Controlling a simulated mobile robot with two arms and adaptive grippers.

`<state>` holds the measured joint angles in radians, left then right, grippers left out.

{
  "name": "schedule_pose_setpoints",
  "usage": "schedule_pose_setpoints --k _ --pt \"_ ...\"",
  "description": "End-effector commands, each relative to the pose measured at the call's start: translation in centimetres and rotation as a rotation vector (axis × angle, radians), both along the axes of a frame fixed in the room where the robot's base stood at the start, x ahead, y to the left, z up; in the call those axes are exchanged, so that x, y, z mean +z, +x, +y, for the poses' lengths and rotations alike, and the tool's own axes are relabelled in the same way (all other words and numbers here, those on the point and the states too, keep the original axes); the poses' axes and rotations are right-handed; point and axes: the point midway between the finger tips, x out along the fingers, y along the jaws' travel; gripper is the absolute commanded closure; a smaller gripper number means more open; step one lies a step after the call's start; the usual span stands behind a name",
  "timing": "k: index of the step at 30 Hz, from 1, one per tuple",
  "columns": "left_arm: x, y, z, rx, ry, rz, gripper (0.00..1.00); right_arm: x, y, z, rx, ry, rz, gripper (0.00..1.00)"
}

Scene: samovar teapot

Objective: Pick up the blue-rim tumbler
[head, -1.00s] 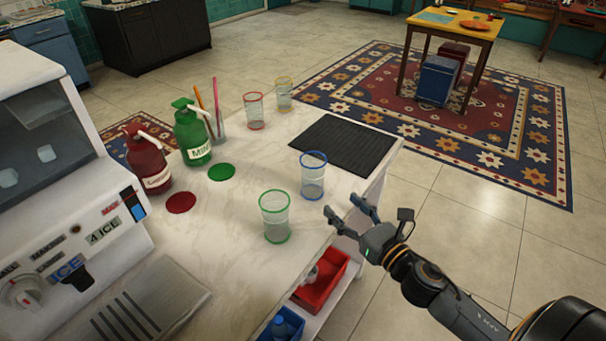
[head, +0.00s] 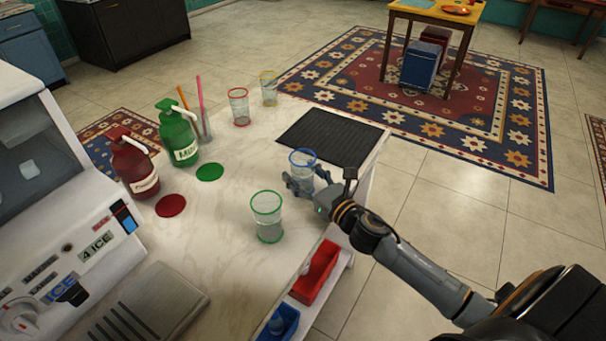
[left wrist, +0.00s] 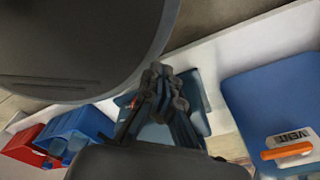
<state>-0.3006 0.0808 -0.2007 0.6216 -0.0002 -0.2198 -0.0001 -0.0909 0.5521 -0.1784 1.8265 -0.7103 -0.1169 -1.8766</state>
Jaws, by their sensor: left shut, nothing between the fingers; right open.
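The blue-rim tumbler (head: 302,161) stands upright on the white marble counter (head: 222,230), near its right edge, in the head view. My right gripper (head: 299,184) is open at the tumbler, its fingers low around or in front of the glass. Whether the fingers touch it I cannot tell, and the tumbler's lower part is partly hidden by them. My left gripper (left wrist: 165,95) shows only in the left wrist view, shut and empty, away from the tumbler.
A green-rim tumbler (head: 267,217) stands close in front. A red-rim tumbler (head: 239,107) and a yellow-rim one (head: 269,89) stand farther back. A black mat (head: 330,137) lies behind. Green (head: 177,132) and red (head: 132,163) pump bottles stand left. A red bin (head: 316,273) sits below the counter edge.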

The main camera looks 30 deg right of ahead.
Motion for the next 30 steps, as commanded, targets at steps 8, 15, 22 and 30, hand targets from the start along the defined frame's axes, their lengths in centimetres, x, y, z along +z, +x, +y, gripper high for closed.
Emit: schedule_pose_setpoints --k 8,15,22,30 --pt "1.0 -0.1 -0.1 0.001 -0.002 0.002 1.0 0.3 3.7 0.7 -0.001 0.001 -0.001 0.39" --pt "1.0 0.0 -0.1 0.001 -0.001 0.002 1.0 0.2 4.0 0.8 0.0 0.0 -0.001 0.39" --pt "1.0 0.0 -0.1 0.001 -0.001 0.002 1.0 0.2 3.9 0.8 0.0 0.0 -0.001 0.78" --pt "1.0 0.0 -0.1 0.001 -0.001 0.001 1.0 0.2 3.9 0.8 0.0 0.0 0.0 0.92"
